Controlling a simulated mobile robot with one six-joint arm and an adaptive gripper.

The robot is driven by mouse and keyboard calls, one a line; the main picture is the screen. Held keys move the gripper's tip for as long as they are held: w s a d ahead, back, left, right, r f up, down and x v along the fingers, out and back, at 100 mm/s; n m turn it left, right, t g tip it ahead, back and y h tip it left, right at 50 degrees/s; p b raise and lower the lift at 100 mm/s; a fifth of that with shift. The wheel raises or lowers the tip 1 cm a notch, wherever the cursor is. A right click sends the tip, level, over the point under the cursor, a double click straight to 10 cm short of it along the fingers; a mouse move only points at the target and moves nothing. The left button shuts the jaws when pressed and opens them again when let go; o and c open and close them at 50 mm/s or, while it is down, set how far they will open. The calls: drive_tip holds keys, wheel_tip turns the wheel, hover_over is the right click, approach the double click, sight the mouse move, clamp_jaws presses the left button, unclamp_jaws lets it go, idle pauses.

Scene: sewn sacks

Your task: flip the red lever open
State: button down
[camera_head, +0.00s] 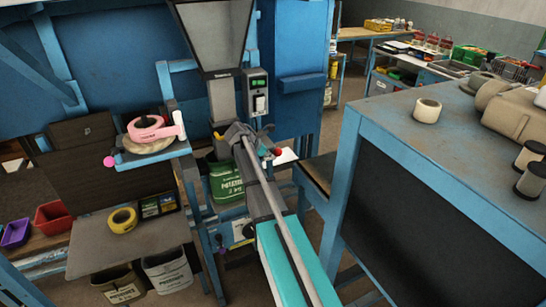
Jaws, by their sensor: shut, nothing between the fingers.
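A small red ball (277,151), which looks like the end of the red lever, shows just right of my gripper at the bagging spout. The rest of that lever is hidden or too small to make out. My arm reaches up from the bottom of the view, and my gripper (243,133) is at the spout's lower end, shut and empty. I cannot tell whether it touches the lever. A green potato sack (226,183) hangs below the spout, partly covered by my arm.
A grey hopper (217,35) stands above, with a switch box (257,92) beside it. A blue side shelf (150,154) holds pink and yellowish rolls at left. A blue-framed bench (470,150) fills the right. Floor shows between the machine and the far tables.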

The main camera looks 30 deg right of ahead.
drive_tip(key=shift+s+f, duration=0.1)
drive_tip(key=shift+f, duration=0.05)
drive_tip(key=w+a+r+p, duration=0.1)
drive_tip(key=a+r+p, duration=0.2)
drive_tip(key=a, duration=0.6)
drive_tip(key=shift+r, duration=0.3)
idle(1.0)
drive_tip(key=shift+d+f, duration=0.1)
drive_tip(key=shift+f, duration=0.05)
idle(0.3)
